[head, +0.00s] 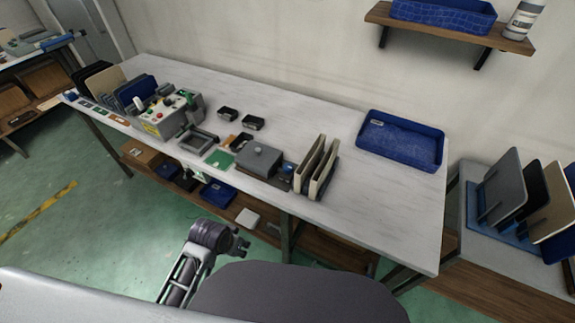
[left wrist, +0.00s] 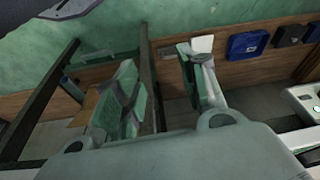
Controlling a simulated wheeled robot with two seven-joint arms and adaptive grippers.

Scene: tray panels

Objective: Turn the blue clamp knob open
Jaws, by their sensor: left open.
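My right gripper is in neither view.
A blue tray (head: 402,141) lies at the bench's right end. Upright panels (head: 316,168) stand in a rack beside the grey box. A lower wooden shelf holds blue bins (head: 217,194). The bench front between tray and rack is clear.

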